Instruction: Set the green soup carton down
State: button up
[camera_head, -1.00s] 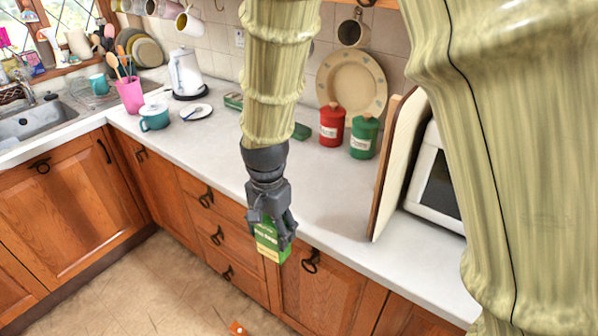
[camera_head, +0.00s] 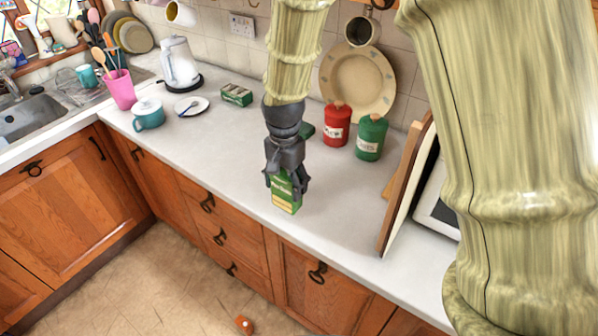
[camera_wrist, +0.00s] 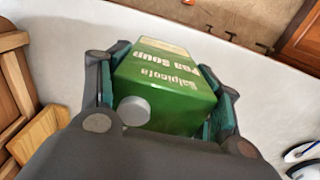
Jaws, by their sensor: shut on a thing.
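The green soup carton (camera_head: 285,193) is in my gripper (camera_head: 286,184), with a finger on either side of it. In the head view it is upright and over the front part of the white worktop (camera_head: 228,148); I cannot tell whether its base touches the surface. The wrist view shows the carton (camera_wrist: 165,85) close up, with "Pea Soup" lettering and a round grey cap, between the fingers.
A red canister (camera_head: 337,126) and a green canister (camera_head: 370,138) stand behind to the right. Wooden boards (camera_head: 405,190) lean near the microwave. A green box (camera_head: 236,95), a saucer (camera_head: 192,105) and a teal pot (camera_head: 148,115) stand to the left. Worktop around the carton is clear.

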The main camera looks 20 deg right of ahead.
jog(key=shift+w+d+f+p, duration=0.7)
jog(key=shift+w+d+f, duration=0.1)
jog(key=shift+w, duration=0.15)
jog(key=shift+w+d+f+p, duration=0.75)
jog(key=shift+w+d, duration=0.05)
jog(key=shift+w, duration=0.2)
jog(key=shift+w+d+f+p, duration=0.7)
jog(key=shift+w+d+f, duration=0.1)
jog(key=shift+w, duration=0.15)
jog(key=shift+s, duration=0.15)
jog(key=o, duration=1.1)
jog(key=shift+f, duration=0.15)
notch_tip(320, 180, up, 12)
jog(key=b, duration=0.4)
jog(key=shift+r+b, duration=0.2)
jog(key=shift+b, duration=0.1)
